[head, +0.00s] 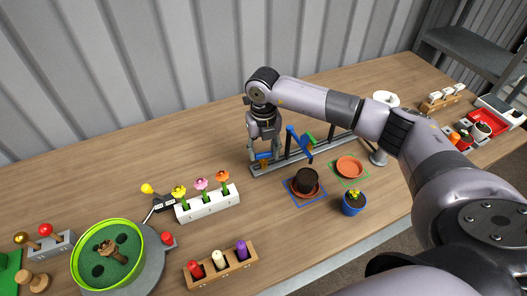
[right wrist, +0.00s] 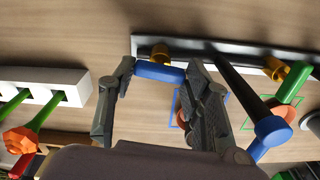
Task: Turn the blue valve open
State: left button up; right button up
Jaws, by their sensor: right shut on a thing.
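A small blue valve handle (head: 264,155) sits on a brass stem (right wrist: 160,52) near the left end of a dark rail (head: 290,163). In the right wrist view the blue handle (right wrist: 158,71) lies crosswise between the two fingers. My right gripper (head: 262,150) points down over it, its fingertips touching the handle's two ends, so it is shut on it; the fingers partly cover it in the head view. A green valve handle (right wrist: 293,82) on another brass stem stands farther along the rail. My left gripper is not in view.
A slanted blue bar (head: 299,143) rises from the rail close to my right gripper. A dark pot (head: 307,180), a terracotta saucer (head: 349,167) and a blue pot (head: 354,205) stand in front. A white flower block (head: 207,204) is left. The table behind the rail is clear.

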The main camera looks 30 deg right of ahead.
aim_at(264, 153)
dwell(0.4)
jog(key=o, duration=1.2)
jog(key=shift+c, duration=0.2)
notch_tip(264, 153, up, 12)
